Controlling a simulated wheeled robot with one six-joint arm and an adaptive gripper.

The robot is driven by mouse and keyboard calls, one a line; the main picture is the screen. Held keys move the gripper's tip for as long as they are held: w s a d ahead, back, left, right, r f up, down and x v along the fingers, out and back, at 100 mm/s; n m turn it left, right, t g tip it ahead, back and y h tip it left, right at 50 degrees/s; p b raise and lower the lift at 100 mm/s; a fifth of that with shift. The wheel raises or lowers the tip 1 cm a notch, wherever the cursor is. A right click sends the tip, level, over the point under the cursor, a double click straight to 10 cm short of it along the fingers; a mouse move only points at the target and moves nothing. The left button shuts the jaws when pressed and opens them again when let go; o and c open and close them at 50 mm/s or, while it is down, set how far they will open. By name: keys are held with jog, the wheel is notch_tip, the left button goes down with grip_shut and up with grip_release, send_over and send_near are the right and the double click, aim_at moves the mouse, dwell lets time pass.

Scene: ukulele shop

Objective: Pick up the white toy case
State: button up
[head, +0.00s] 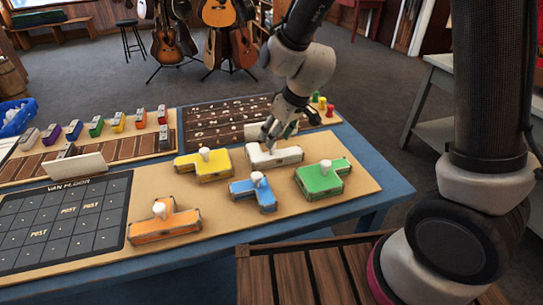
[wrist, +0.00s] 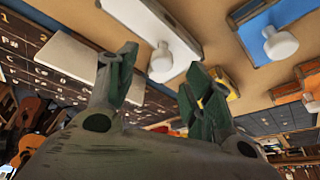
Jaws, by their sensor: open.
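The white toy case (head: 280,157) lies on the tan board, at the back between the yellow and green cases. My gripper (head: 269,140) is above it, with its fingers pointing down and hiding part of its top. In the wrist view the white case (wrist: 150,18) is at the top, with a round white knob (wrist: 161,58) on it. My gripper (wrist: 163,75) is open there, and the knob appears between its two green-padded fingertips. I cannot tell whether either finger touches the knob. Nothing is held.
Yellow (head: 203,166), blue (head: 253,193), green (head: 322,180) and orange (head: 164,224) cases with knobs lie close by on the tan board (head: 225,238). A dark lettered board (head: 215,118) is behind. A slatted wooden seat (head: 305,280) stands in front of the blue table.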

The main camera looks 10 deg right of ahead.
jog(key=x, duration=0.4)
jog(key=shift+s+f, duration=0.1)
jog(key=shift+f, duration=0.3)
jog(key=shift+c, duration=0.3)
grip_shut()
